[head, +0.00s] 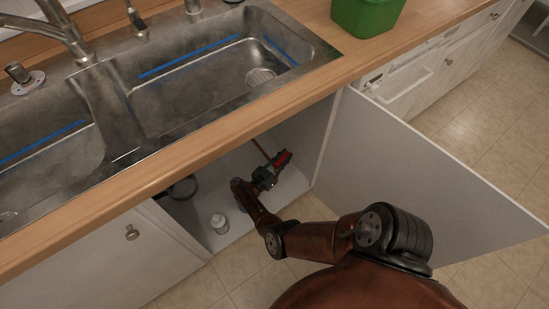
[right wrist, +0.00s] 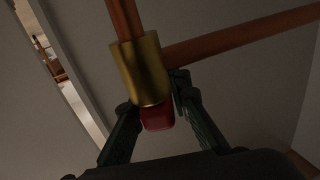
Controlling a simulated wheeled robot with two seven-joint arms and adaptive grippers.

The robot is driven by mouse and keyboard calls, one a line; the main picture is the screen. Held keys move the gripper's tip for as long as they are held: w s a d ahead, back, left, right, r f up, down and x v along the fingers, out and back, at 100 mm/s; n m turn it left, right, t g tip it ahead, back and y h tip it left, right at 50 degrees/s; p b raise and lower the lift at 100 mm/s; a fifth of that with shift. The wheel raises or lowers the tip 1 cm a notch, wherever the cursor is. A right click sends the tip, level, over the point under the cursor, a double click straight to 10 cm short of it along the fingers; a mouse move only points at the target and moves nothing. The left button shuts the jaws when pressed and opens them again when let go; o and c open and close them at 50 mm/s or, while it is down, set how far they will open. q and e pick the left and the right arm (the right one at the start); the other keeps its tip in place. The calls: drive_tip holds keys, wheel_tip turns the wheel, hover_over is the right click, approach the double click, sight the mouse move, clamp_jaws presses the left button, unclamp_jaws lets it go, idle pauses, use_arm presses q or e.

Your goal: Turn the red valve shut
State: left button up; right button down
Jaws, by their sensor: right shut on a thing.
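The red valve (head: 283,157) is inside the open cabinet under the sink. My right gripper (head: 270,175) reaches in from the front and is at the valve. In the right wrist view, the red valve (right wrist: 158,119) sits at the end of a brass fitting (right wrist: 139,72) on a copper pipe (right wrist: 125,18). The fingers of my right gripper (right wrist: 155,100) are on both sides of the valve, shut on it. Part of the red handle is hidden behind the fitting. My left gripper is not in view.
The cabinet door (head: 425,165) stands open to the right of my arm. The wooden counter edge (head: 180,167) runs above the opening. A second copper pipe (right wrist: 240,37) branches right.

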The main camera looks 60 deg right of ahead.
sight(285, 156)
drive_tip(key=shift+s, duration=0.15)
drive_tip(key=c, duration=2)
unclamp_jaws()
drive_tip(key=shift+d, duration=0.1)
drive_tip(key=shift+c, duration=0.2)
drive_tip(key=shift+o, duration=1.2)
drive_tip(key=shift+r, duration=0.1)
wheel_tip(285, 156, up, 10)
drive_tip(key=shift+f, duration=0.1)
drive_tip(key=shift+c, duration=0.5)
